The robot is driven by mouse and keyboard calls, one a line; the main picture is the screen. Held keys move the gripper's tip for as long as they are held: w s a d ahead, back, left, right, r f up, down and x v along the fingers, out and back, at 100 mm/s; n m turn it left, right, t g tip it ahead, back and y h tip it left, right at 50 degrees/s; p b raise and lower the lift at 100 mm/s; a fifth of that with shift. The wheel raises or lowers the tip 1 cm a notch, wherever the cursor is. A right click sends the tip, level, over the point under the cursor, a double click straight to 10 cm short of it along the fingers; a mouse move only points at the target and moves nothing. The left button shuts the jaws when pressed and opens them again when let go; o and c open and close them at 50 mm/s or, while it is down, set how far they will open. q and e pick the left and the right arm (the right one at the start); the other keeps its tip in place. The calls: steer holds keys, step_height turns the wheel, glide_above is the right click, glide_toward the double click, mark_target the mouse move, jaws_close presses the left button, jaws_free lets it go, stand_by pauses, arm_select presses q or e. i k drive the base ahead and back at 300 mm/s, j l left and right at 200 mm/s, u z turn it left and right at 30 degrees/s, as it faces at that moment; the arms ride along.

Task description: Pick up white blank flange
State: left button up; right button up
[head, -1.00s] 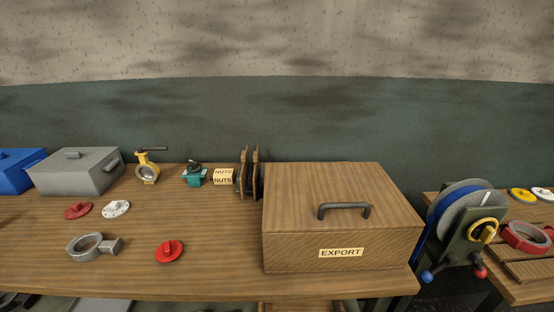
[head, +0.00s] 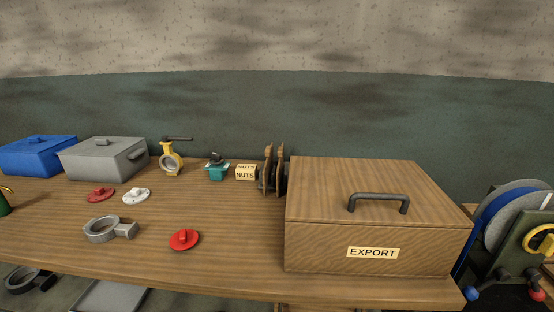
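A white blank flange (head: 136,195) lies flat on the wooden workbench (head: 230,275), left of the middle of the head view. It is a small round disc with a raised centre. A dark red flange (head: 101,194) lies just to its left, apart from it. In the earlier head view another white round part showed on a bench at the far right; it is out of view now. Neither of my grippers shows in the head view.
A grey ring casting (head: 108,229) and a bright red flange (head: 184,239) lie nearer the front edge. Behind stand a blue box (head: 38,156), a grey box (head: 103,158), a yellow valve (head: 171,158), a teal valve (head: 216,168) and a nuts box (head: 246,172). A wooden EXPORT box (head: 372,225) fills the right.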

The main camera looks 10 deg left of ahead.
mark_target(136, 195)
steer(key=u, duration=1.25)
